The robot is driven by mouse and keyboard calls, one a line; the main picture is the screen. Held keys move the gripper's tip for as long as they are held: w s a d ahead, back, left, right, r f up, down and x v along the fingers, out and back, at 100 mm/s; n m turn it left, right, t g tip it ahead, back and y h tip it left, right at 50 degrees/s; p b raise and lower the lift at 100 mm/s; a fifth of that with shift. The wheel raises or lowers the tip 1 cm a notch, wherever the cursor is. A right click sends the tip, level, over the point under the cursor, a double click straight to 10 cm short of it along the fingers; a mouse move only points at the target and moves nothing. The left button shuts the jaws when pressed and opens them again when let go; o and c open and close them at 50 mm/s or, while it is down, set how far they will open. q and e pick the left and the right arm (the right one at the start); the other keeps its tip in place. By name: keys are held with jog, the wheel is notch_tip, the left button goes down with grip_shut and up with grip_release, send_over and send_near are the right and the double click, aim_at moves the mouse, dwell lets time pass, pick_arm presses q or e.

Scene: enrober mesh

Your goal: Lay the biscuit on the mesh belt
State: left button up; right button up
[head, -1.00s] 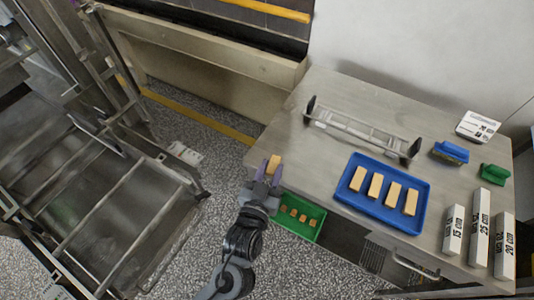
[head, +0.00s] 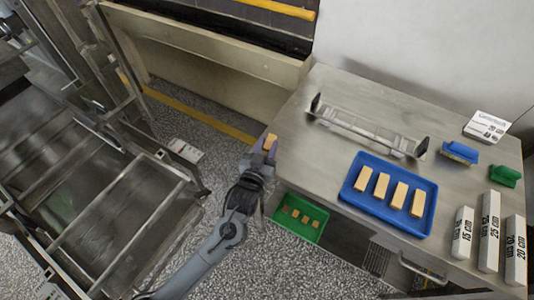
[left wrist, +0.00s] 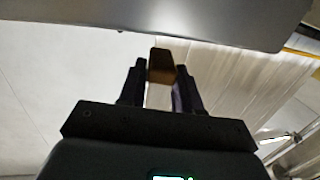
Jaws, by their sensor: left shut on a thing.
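My left gripper (head: 264,150) is shut on a tan, block-shaped biscuit (head: 270,141), held at the fingertips beside the steel table's left edge. In the left wrist view, the same biscuit (left wrist: 161,66) sits between the two dark fingers (left wrist: 160,85), its end standing past the tips. The steel machine with what looks like the mesh belt (head: 100,232) lies at the left of the head view, crossed by metal bars, well apart from the gripper. The mesh itself is hard to make out. My right gripper is not in view.
A blue tray (head: 350,197) with several biscuits lies on the steel table (head: 315,160), near a metal rack (head: 365,130). A green bin (head: 287,226) with small brown pieces stands below the table edge. Speckled floor (head: 205,155) separates table and machine.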

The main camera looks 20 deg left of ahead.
pick_arm(q)
notch_tip(320, 180, down, 2)
jog(key=shift+f, duration=0.75)
jog(key=shift+f, duration=0.1)
jog(key=o, duration=0.8)
jog(key=shift+f, duration=0.1)
